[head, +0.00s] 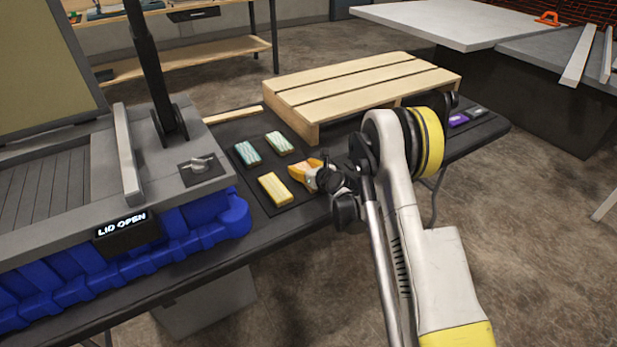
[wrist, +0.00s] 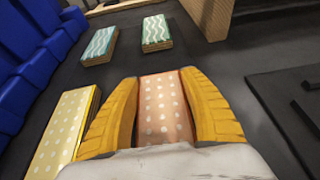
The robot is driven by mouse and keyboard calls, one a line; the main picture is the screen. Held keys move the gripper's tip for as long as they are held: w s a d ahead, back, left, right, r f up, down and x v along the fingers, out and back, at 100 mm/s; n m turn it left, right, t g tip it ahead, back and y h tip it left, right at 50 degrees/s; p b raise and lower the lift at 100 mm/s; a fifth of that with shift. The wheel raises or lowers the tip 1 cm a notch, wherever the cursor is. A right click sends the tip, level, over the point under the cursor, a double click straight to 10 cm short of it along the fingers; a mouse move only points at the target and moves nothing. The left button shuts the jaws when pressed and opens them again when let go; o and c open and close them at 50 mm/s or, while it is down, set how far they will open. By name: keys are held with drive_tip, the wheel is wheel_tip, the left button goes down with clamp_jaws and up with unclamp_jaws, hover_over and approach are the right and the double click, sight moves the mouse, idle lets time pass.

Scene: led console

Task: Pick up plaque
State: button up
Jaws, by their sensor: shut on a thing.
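My gripper (wrist: 163,110) is shut on an orange plaque with white dots (wrist: 166,108), which shows between its two yellow fingers in the wrist view. In the head view my gripper (head: 314,172) is at the right side of the dark mat, and the plaque is mostly hidden by it. I cannot tell whether the plaque is clear of the mat. A yellow dotted plaque (head: 274,189) lies to the left of my gripper. A teal striped plaque (head: 247,153) and a pale green wavy plaque (head: 279,143) lie farther back.
A wooden pallet (head: 360,85) stands behind my gripper. A grey console (head: 160,150) with a raised lid, a "LID OPEN" display (head: 122,225) and blue sides (head: 190,235) stands on the left. Purple and grey items (head: 458,120) lie at the table's right end.

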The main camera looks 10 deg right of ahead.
drive_tip(key=shift+r, duration=0.1)
wheel_tip(320, 180, up, 5)
drive_tip(key=p, duration=0.3)
drive_tip(key=shift+f, duration=0.2)
drive_tip(key=s+d+r+p, duration=0.3)
drive_tip(key=s+d+r, duration=0.3)
drive_tip(key=d, duration=0.4)
drive_tip(key=shift+p, duration=0.35)
